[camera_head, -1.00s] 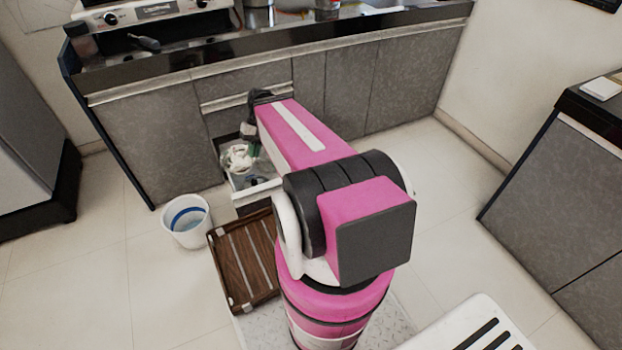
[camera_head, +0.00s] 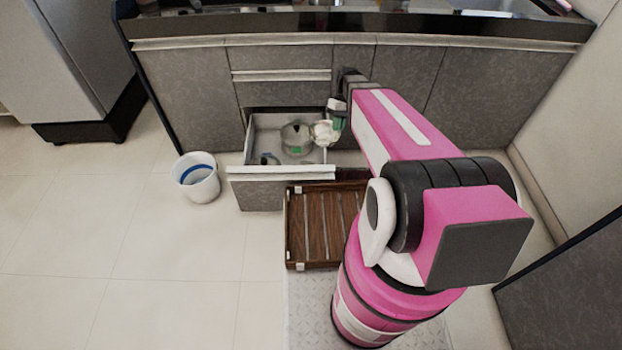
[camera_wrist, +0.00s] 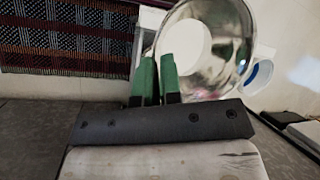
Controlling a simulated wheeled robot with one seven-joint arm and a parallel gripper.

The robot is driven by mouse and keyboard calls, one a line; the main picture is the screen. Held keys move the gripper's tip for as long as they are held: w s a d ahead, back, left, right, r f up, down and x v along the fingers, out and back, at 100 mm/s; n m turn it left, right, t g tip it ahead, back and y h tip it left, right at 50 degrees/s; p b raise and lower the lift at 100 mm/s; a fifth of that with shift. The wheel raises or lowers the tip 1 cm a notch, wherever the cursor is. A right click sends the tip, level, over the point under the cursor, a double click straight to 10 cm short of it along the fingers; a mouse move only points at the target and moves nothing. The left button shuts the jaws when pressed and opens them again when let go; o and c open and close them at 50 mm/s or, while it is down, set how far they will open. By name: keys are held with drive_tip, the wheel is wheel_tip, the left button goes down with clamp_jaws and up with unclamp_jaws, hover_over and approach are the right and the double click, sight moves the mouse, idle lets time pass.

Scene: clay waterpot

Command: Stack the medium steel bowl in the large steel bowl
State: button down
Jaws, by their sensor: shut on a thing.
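My gripper (camera_wrist: 156,65), with green fingers, is shut on the rim of a shiny steel bowl (camera_wrist: 228,78), seemingly the medium one. The bowl's pale round bottom faces the wrist camera. In the head view, my gripper (camera_head: 337,121) is at the right side of an open drawer, with the held bowl (camera_head: 324,133) beside it, small and bright. Another round metallic bowl (camera_head: 297,135), possibly the large steel bowl, stands in the drawer to its left. The gap between the two bowls is hard to judge.
The drawer (camera_head: 282,174) is pulled out below the counter (camera_head: 350,22) and holds small items at its left. A white bucket (camera_head: 196,178) with a blue band stands left of it. A slatted brown wooden thing (camera_head: 318,226) lies in front.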

sight(326, 125)
drive_tip(key=w+a+f+n, duration=0.1)
drive_tip(key=w, duration=0.1)
drive_tip(key=w+a+f+n+h, duration=0.1)
drive_tip(key=f, duration=0.1)
drive_tip(key=w+a+f+n+h, duration=0.1)
drive_tip(key=w+a+f+n, duration=0.1)
drive_tip(key=shift+w+f, duration=0.15)
drive_tip(key=shift+w, duration=0.2)
drive_tip(key=w+a+f+n+t+h, duration=0.25)
drive_tip(key=w+a+f+n, duration=0.35)
drive_tip(key=a+f+n, duration=0.4)
drive_tip(key=w+a+f+n+t+h, duration=0.2)
drive_tip(key=w+a+f+n+h, duration=0.3)
drive_tip(key=a+f, duration=0.5)
drive_tip(key=shift+n+y, duration=0.5)
drive_tip(key=shift+y, duration=0.25)
drive_tip(key=shift+s+d+f, duration=0.6)
drive_tip(key=shift+d+f, duration=0.8)
drive_tip(key=shift+d, duration=0.05)
drive_tip(key=shift+s+d+f, duration=0.65)
drive_tip(key=shift+d+f, duration=0.8)
drive_tip(key=shift+d, duration=0.05)
drive_tip(key=shift+s+d+f, duration=0.6)
drive_tip(key=shift+d+f, duration=0.8)
drive_tip(key=shift+d, duration=0.05)
drive_tip(key=shift+f, duration=0.6)
drive_tip(key=c, duration=1.3)
unclamp_jaws()
